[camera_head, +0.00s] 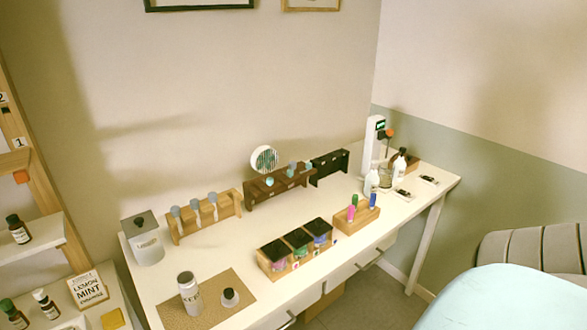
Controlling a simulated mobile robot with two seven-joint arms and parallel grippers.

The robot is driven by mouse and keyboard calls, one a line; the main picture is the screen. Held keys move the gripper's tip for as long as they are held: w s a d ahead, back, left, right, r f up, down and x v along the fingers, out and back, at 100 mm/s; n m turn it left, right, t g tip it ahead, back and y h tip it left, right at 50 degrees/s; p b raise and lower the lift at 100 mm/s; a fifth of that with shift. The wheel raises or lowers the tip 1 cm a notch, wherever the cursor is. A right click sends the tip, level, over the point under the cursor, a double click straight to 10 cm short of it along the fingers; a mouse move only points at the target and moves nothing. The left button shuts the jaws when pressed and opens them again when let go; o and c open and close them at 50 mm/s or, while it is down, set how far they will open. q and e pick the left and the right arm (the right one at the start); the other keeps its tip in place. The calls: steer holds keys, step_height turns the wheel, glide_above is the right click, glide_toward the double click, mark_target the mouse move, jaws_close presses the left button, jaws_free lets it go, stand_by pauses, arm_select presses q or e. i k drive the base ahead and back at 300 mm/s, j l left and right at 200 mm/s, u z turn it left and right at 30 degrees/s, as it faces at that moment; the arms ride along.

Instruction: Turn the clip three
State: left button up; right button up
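No clip with a readable number three can be made out. An orange piece (389,132) sits on the upright white device (372,146) at the back right of the table. Another small orange piece (21,176) is on the wooden shelf (14,160) at the left, below a tag marked 1 (18,142). I cannot tell whether either is a clip. A tag marked 2 (3,97) is higher on the post. Neither of my grippers is in view.
The white table (410,207) bears a light wooden rack (206,217) with grey-topped tubes, a dark brown rack (278,185), a black rack (329,167), a dark-lidded box (295,248) and a canister (143,238). A chair (530,250) is at right.

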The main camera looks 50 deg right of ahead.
mark_target(308, 165)
steer(key=z, duration=1.55)
steer(key=l+u, duration=0.1)
steer(key=u, duration=0.3)
steer(key=i+l+u, duration=0.1)
steer(key=u, duration=0.3)
steer(key=l+u, duration=0.1)
steer(key=u, duration=0.35)
steer(key=l+u, duration=0.35)
steer(key=l, duration=0.15)
steer(key=k+l+u, duration=0.1)
steer(key=l+u, duration=0.25)
steer(key=l, duration=0.15)
steer(key=k+l+u, duration=0.1)
steer(key=l, duration=0.25)
steer(key=k+l, duration=0.1)
steer(key=l, duration=0.25)
steer(key=l+u, duration=0.15)
steer(key=l, duration=0.2)
steer(key=k, duration=0.05)
